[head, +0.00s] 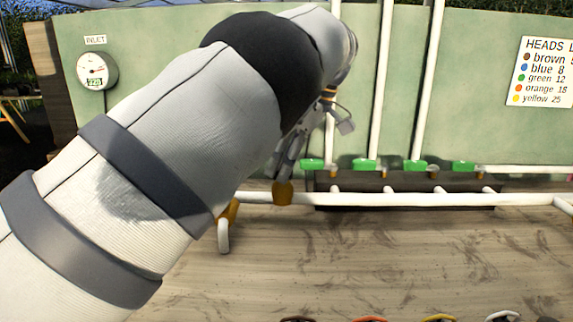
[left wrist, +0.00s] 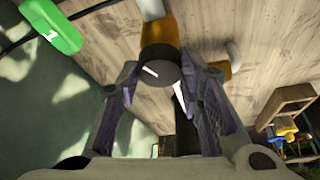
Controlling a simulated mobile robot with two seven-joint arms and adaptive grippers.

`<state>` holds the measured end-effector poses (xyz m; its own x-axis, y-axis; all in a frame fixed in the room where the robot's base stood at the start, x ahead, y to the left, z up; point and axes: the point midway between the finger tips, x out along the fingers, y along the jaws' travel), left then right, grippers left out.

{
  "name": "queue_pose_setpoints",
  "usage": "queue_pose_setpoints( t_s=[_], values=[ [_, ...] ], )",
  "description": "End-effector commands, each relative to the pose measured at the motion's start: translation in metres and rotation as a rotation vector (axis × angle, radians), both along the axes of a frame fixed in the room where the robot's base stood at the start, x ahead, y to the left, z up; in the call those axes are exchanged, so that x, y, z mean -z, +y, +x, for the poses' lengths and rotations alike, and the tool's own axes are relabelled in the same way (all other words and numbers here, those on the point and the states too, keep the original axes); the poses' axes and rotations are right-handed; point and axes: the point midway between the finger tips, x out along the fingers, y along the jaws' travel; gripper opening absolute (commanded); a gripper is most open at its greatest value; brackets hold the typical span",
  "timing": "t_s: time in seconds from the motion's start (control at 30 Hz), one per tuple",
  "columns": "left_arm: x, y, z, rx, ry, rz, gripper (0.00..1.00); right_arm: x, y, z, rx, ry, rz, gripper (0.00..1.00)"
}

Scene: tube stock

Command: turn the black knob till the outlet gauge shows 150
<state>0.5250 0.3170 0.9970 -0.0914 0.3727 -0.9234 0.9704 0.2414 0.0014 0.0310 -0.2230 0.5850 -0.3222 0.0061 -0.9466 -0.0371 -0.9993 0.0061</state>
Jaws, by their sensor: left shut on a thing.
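The black knob (left wrist: 160,66) is between the fingertips of my left gripper (left wrist: 157,76) in the left wrist view. It is round and dark, with a short white mark on its face, and sits on a brass-coloured body (left wrist: 166,32). My left gripper (head: 290,152) is shut on the knob, one finger on each side. In the head view the knob is hidden behind my left arm and gripper, and a brass-coloured fitting (head: 283,194) shows just below. The outlet gauge is not seen in either view. My right gripper is not in view.
An inlet gauge (head: 97,70) hangs on the green wall at left. Several green valve handles (head: 365,164) line a dark block, above a white pipe (head: 400,199). A heads sign (head: 543,72) is at right. The wooden bench (head: 390,255) is mostly clear in the middle.

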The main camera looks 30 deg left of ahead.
Motion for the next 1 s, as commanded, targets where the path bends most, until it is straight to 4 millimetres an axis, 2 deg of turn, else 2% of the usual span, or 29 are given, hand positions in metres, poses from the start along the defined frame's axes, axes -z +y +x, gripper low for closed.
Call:
queue_pose_setpoints(
  t_s=[0.63,0.67,0.73,1.0],
  values=[
    [0.0015,-0.0006,-0.0002,-0.046,0.003,-0.004,0.06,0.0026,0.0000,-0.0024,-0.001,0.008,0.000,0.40],
    [0.0016,-0.0006,-0.0002,-0.046,0.003,-0.004,0.38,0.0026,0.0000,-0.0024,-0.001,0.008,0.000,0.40],
    [0.0015,-0.0005,-0.0002,-0.045,0.003,-0.004,0.53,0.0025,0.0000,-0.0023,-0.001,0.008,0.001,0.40],
    [0.0005,-0.0003,0.0001,-0.044,0.001,-0.002,0.53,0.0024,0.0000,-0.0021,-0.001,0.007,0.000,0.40]
  ],
)
